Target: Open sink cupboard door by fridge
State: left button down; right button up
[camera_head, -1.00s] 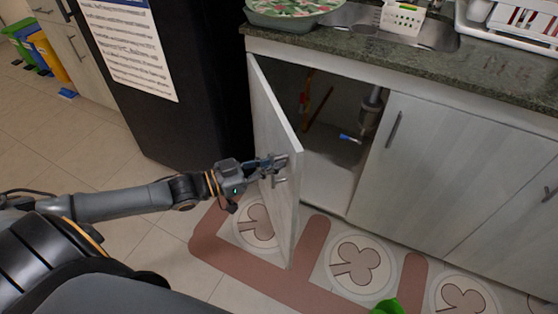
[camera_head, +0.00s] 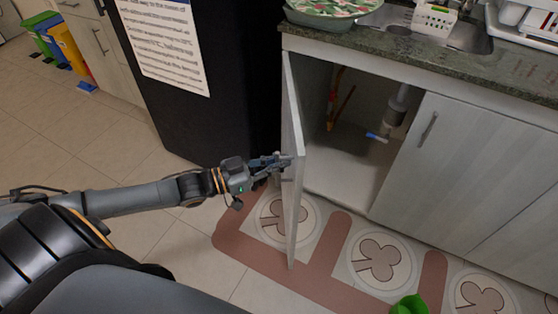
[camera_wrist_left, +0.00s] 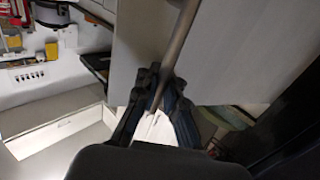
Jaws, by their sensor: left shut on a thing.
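The sink cupboard door (camera_head: 291,120) by the fridge stands wide open and shows almost edge-on in the head view. My left gripper (camera_head: 283,161) is at the door's outer side, about mid-height, shut on its handle. In the left wrist view the handle (camera_wrist_left: 181,38) is a long bar running between the fingers of my left gripper (camera_wrist_left: 160,84), with the pale door panel (camera_wrist_left: 235,50) beside it. The open cupboard (camera_head: 340,160) shows a pipe and a blue-tipped valve inside. My right gripper is not in view.
The black fridge (camera_head: 225,90) stands close to the left of the open door. A shut cupboard door (camera_head: 430,170) is on the right. A patterned mat (camera_head: 250,252) lies below, with a green object (camera_head: 409,305) at the bottom edge. Free tiled floor lies to the left.

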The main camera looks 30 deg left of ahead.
pick_arm(q)
jog(key=c, duration=1.4)
grip_release()
jog(key=shift+s+d+f, duration=0.1)
jog(key=shift+s+d, duration=0.05)
jog(key=shift+s, duration=0.05)
jog(key=shift+c, duration=0.2)
jog(key=v, duration=1.2)
jog(key=shift+w, duration=0.1)
